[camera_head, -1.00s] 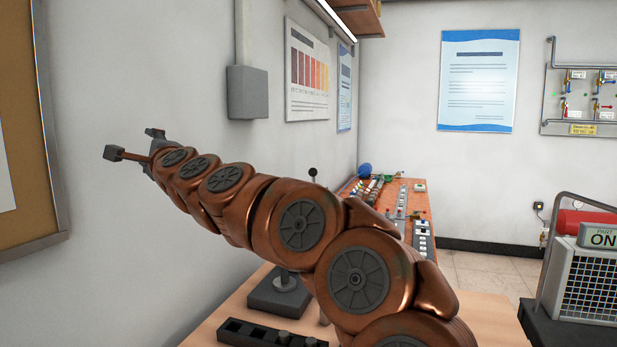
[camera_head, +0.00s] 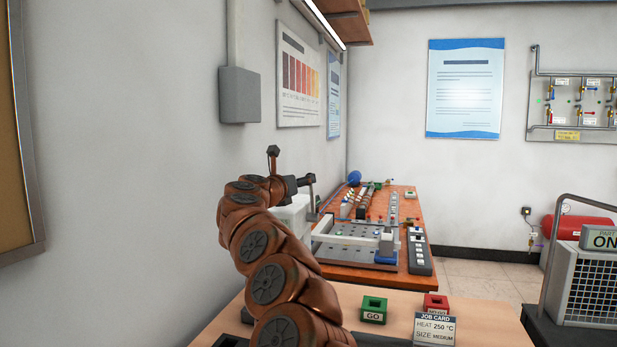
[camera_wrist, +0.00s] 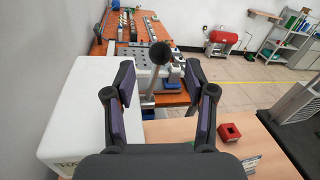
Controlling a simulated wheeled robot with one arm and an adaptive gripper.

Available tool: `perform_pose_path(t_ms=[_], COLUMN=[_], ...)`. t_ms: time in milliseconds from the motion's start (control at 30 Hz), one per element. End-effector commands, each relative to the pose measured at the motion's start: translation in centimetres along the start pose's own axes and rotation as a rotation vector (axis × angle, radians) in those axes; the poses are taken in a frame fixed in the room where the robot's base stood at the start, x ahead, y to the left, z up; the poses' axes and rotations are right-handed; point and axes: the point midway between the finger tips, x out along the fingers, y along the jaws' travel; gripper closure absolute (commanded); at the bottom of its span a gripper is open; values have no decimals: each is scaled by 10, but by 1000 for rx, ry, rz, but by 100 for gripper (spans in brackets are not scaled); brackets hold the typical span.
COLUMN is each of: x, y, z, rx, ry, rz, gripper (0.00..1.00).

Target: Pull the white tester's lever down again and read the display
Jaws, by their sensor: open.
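The white tester (camera_wrist: 82,110) fills the left of the wrist view. Its lever (camera_wrist: 160,54) stands up with a black ball knob on a grey shaft. My gripper (camera_wrist: 159,78) is open, and the lever shows between its two spread fingers; I cannot tell whether either finger touches it. In the head view my gripper (camera_head: 303,183) is small and turned away at the end of the arm, with part of the white tester (camera_head: 291,215) behind my arm. The tester's display cannot be read in either view.
A green GO block (camera_head: 373,310), a red block (camera_head: 436,302) and a job card reading 250 °C, medium (camera_head: 434,329) are on the near bench. An orange bench (camera_head: 411,205) with fixtures lies beyond. The wall is close on the left.

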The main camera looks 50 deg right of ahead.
Motion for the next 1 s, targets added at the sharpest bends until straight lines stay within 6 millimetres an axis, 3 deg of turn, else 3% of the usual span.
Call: perform_pose_path(t_ms=[500,1000], x=[45,58], y=[1,2], z=[3,2], rx=[-3,0], ry=[-2,-3], rz=[2,5], gripper=[45,45])
